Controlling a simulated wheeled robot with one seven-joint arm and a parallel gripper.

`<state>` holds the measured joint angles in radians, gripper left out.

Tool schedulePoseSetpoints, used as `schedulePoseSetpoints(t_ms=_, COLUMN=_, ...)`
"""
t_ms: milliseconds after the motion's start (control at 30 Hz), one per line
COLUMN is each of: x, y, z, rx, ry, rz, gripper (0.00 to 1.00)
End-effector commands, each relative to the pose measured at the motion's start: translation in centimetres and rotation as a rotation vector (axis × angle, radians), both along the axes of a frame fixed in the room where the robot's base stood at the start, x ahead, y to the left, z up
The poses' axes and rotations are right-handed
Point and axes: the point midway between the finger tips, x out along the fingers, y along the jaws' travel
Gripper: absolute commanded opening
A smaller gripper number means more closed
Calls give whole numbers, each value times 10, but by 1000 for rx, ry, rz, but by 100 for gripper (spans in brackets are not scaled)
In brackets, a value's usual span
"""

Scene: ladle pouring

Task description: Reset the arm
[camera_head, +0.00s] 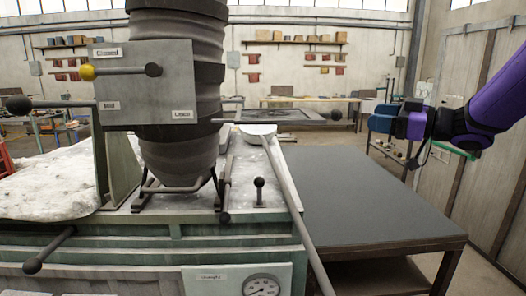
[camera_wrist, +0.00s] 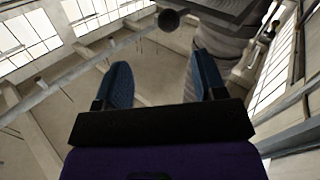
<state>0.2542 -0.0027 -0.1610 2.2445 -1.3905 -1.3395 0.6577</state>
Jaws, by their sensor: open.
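My gripper (camera_head: 385,118) is at the right in the head view, at the end of my purple arm. It is held in the air above the dark table, apart from everything. In the wrist view its two blue fingers (camera_wrist: 160,88) stand wide apart with nothing between them. The ladle (camera_head: 283,183) has a pale bowl resting on the machine top, and its long grey handle slopes down over the machine's front right corner. My gripper is well to the right of the ladle and not touching it.
A dark ribbed column (camera_head: 180,160) with a grey box (camera_head: 125,105) and ball-ended levers stands on the green machine (camera_head: 150,240). A plate with a rod (camera_head: 275,115) juts right from it. The dark table (camera_head: 365,205) beside the machine is bare. A white heap (camera_head: 45,185) lies at left.

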Motion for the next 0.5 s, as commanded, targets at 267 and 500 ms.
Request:
schedulePoseSetpoints(t_ms=267, x=4, y=-14, z=32, rx=-94, ry=-30, rz=-428, gripper=64)
schedulePoseSetpoints(t_ms=500, x=-28, y=-37, z=36, rx=-145, ry=100, rz=-773, gripper=64)
